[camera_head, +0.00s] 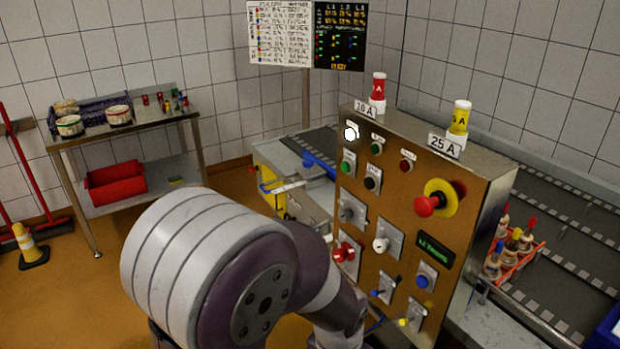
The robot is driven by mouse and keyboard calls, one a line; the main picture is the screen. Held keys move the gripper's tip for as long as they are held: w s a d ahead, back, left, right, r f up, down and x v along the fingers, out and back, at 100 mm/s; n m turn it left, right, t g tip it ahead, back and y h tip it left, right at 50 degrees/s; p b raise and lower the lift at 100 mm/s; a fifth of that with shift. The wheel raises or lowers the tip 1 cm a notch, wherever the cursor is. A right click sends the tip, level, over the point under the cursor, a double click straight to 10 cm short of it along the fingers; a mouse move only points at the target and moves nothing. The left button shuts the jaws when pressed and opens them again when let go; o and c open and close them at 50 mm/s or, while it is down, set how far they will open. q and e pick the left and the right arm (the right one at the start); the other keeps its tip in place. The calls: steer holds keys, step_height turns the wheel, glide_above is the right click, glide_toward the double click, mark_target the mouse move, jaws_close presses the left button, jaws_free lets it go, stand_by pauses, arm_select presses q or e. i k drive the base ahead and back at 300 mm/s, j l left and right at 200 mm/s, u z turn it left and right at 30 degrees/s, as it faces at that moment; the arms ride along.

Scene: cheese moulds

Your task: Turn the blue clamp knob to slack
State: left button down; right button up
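A blue round knob (423,281) sits on a light plate at the lower right of the brown control panel (400,230). Another blue piece (308,163) shows behind the panel's left edge, beside the conveyor. A small blue-tipped lever (376,293) is low on the panel. I cannot tell from labels which blue part is the clamp knob. One of my arms fills the lower middle, in front of the panel's lower left. No gripper fingers can be made out, and no contact with a blue part shows.
The panel also carries a red mushroom button (427,206), a red knob (344,252) and a white knob (380,244). A crate of bottles (518,254) stands to its right. A steel table (150,122) stands at the left, with open floor before it.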

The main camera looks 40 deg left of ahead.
mark_target(307, 164)
steer(key=j+z, duration=0.3)
steer(key=j, duration=2.45)
